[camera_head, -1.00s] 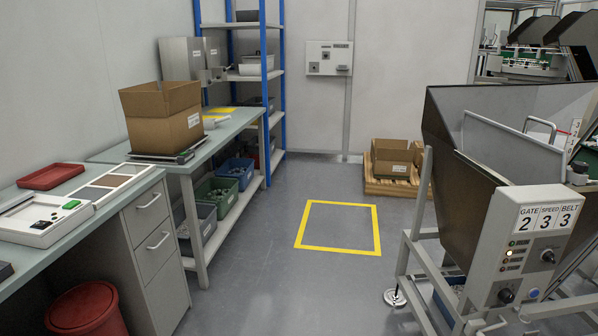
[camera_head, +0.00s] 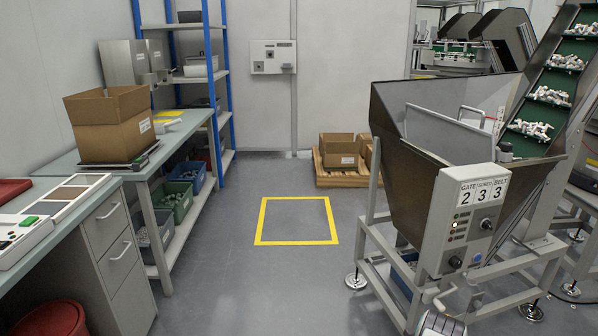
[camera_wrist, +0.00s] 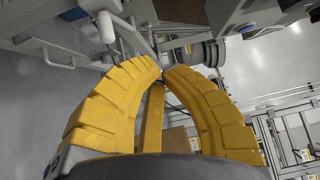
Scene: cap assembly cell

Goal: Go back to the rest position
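Nothing shows between the tips. The gripper is not in the head view. A yellow outlined square (camera_head: 297,242) is marked on the grey floor ahead, near the middle of the head view. The floor inside it is bare. No label on it reads as a rest position.
A dark hopper (camera_head: 392,110) on a metal frame stands at the right, with a control panel (camera_head: 468,218). Benches with a carton (camera_head: 105,130) and a red bin (camera_head: 52,322) line the left. Cartons on a pallet (camera_head: 342,180) stand behind the square. The aisle between is clear.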

